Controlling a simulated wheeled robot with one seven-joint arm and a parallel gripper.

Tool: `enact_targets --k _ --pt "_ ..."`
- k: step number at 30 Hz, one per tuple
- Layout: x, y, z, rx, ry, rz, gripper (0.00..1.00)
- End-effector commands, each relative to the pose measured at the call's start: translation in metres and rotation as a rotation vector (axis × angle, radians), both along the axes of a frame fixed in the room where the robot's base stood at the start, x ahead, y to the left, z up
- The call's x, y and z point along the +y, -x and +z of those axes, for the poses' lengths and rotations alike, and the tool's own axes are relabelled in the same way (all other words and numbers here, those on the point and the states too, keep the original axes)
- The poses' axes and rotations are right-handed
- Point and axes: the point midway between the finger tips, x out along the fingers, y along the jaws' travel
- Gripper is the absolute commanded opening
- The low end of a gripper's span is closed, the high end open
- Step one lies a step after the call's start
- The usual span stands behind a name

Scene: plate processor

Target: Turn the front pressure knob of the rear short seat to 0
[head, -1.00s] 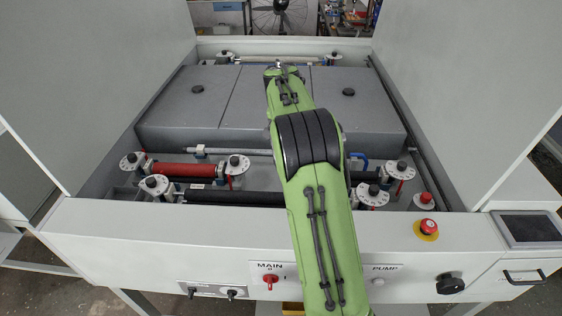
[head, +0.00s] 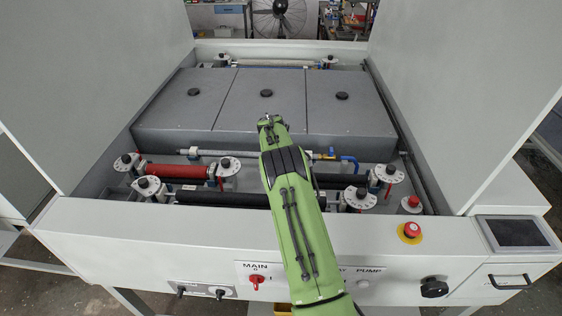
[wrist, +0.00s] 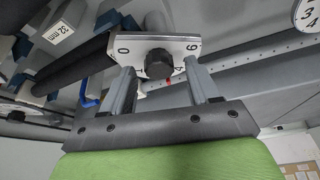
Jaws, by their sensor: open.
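In the wrist view, a black knob (wrist: 158,63) sits on a white dial plate (wrist: 135,46) with dark numerals, a 0 near its left end. My gripper (wrist: 163,82) is open, its two grey fingers spread on either side of the knob, apart from it. Whether the fingertips reach the knob's depth is hard to tell. Dial knobs stand at the back left (head: 224,60) and back right (head: 328,61), and others by the front rollers. I cannot tell which one the wrist view shows.
Grey covers (head: 345,120) fill the middle of the machine. A red roller (head: 178,171) and a black roller (head: 225,198) lie in front. Another dial (wrist: 308,14) shows at the wrist view's upper right. The front panel carries a red emergency button (head: 411,230).

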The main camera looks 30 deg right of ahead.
Motion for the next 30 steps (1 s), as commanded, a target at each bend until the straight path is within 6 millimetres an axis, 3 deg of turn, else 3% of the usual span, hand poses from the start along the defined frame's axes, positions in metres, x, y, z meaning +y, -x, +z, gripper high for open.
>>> enact_targets --k 3,11,22,30 --pt "-0.0034 -0.0022 -0.0098 0.001 0.001 0.0 0.6" --pt "-0.0038 -0.0029 -0.0116 -0.001 0.001 0.0 0.6" --pt "-0.0037 -0.0028 -0.0113 0.0 0.0 0.0 0.04" --pt "-0.0038 -0.0025 -0.012 0.0 0.0 0.028 0.04"
